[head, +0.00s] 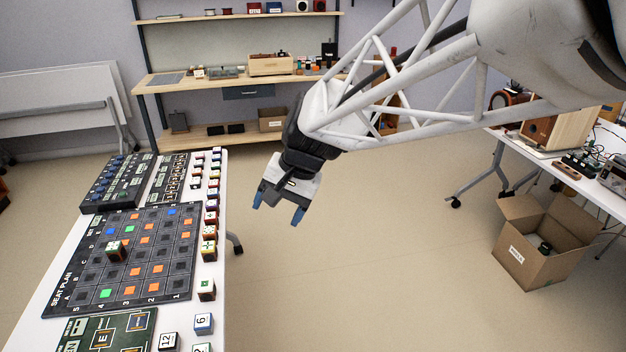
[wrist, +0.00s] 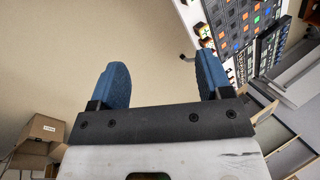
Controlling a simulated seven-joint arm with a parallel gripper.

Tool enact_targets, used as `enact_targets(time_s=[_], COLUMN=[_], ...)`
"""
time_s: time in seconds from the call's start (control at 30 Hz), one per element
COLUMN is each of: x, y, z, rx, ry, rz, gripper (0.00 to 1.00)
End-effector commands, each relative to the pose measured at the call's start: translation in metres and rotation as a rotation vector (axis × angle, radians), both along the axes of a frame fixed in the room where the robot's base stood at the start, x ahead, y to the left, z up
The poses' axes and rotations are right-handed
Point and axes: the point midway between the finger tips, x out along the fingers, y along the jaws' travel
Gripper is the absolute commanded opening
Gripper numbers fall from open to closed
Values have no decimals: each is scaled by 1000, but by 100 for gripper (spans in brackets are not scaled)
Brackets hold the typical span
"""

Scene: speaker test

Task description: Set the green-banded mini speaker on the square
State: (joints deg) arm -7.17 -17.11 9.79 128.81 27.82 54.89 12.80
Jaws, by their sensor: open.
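My gripper (head: 276,208) is open and empty, above the floor to the right of the white table (head: 232,190). Its two blue fingers also show apart in the wrist view (wrist: 162,76), with only floor between them. A row of small cube-like pieces runs along the table's right edge; one (head: 206,289) has a white side with a dark green mark. Another small dark-sided cube (head: 116,250) stands on the black seat-plan board (head: 66,300). The pieces are too small to tell which one is the green-banded mini speaker. The board has dark, orange, blue and green squares, including a green one (head: 106,294).
A black panel (head: 117,182) lies behind the board and a green board (head: 85,340) in front. A shelf bench (head: 190,86) stands at the back. An open cardboard box (head: 535,255) stands on the floor at right, near another table (head: 607,190). The middle floor is clear.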

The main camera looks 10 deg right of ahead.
Motion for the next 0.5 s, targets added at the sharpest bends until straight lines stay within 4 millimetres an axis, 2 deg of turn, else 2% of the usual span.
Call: enact_targets(time_s=[0.03,0.2,0.5], x=[-13,-53,-123], y=[-11,-43,-95], z=[3,7,6], rx=[-26,-123,-304], ry=[-22,-83,-177], rz=[17,84,201], gripper=[72,72,72])
